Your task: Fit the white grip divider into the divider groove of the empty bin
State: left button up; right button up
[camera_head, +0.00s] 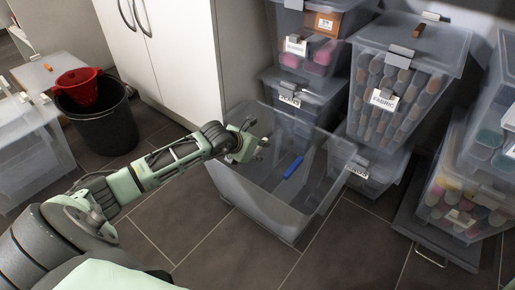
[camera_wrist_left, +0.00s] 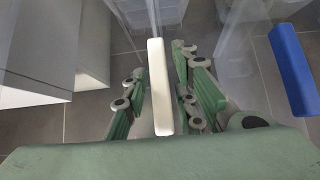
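The white grip (camera_wrist_left: 159,85) of the divider stands between my left gripper's fingers in the left wrist view, with a faint clear panel seen beyond it. My left gripper (camera_head: 255,146) is over the back left side of a clear open bin (camera_head: 262,196) in the head view. Its fingers (camera_wrist_left: 160,75) flank the white grip closely; whether they press on it is unclear. A blue grip (camera_head: 293,167) sits inside this bin to the right of the gripper. It also shows in the left wrist view (camera_wrist_left: 293,70). The divider groove cannot be made out. My right gripper is not in view.
Stacked clear boxes with labels (camera_head: 383,98) stand behind and right of the bin. Another clear container (camera_head: 30,150) stands at far left, near a black bucket (camera_head: 98,125) holding a red basket (camera_head: 82,90). A white cabinet (camera_head: 165,60) is behind. Tiled floor (camera_head: 215,240) is free in front.

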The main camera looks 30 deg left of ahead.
pick_arm(q)
jog(key=shift+o, duration=0.7)
jog(key=shift+s, duration=0.1)
jog(key=v, duration=1.2)
